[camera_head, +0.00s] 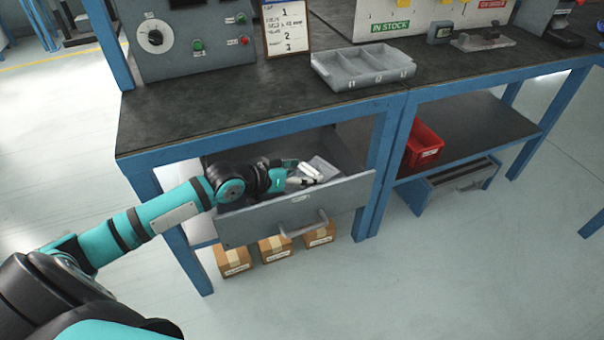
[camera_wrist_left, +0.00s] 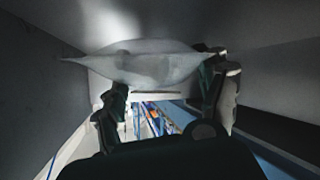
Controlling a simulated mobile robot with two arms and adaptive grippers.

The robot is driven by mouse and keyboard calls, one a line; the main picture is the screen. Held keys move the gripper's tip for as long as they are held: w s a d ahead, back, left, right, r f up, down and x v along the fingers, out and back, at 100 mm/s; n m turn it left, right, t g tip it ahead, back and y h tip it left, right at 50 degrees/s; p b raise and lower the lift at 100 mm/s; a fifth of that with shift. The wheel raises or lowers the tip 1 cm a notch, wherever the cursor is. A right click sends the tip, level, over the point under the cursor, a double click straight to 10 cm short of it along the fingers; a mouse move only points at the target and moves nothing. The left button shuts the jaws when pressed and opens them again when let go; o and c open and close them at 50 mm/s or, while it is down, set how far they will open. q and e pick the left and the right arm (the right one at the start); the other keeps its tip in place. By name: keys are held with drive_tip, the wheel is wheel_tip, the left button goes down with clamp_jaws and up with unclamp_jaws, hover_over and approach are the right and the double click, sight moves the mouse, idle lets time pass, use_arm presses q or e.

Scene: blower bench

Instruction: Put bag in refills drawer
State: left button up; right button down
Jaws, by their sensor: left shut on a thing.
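The drawer (camera_head: 345,194) under the left bench is pulled open, with its grey front and bar handle facing out. My left gripper (camera_head: 304,174) reaches over the drawer front and sits inside or just above the drawer opening. It is shut on a pale, translucent bag (camera_head: 325,166). In the left wrist view the bag (camera_wrist_left: 150,65) lies across the two fingers of my left gripper (camera_wrist_left: 168,82), with grey walls around it. I cannot tell whether the bag touches the drawer floor. My right gripper is not in view.
A grey compartment tray (camera_head: 362,68) and a control box (camera_head: 190,40) stand on the dark benchtop (camera_head: 220,108) above. Cardboard boxes (camera_head: 275,248) sit below the drawer. A red bin (camera_head: 424,146) is on the lower shelf at right. The floor in front is clear.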

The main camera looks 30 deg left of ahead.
sight(297, 174)
use_arm(q)
drive_tip(key=o, duration=1.6)
drive_tip(key=p+v, duration=0.1)
drive_tip(key=v, duration=0.2)
drive_tip(key=p+v, duration=0.1)
drive_tip(key=v, duration=0.3)
drive_tip(key=shift+s+a+r, duration=0.1)
drive_tip(key=shift+s+r, duration=0.1)
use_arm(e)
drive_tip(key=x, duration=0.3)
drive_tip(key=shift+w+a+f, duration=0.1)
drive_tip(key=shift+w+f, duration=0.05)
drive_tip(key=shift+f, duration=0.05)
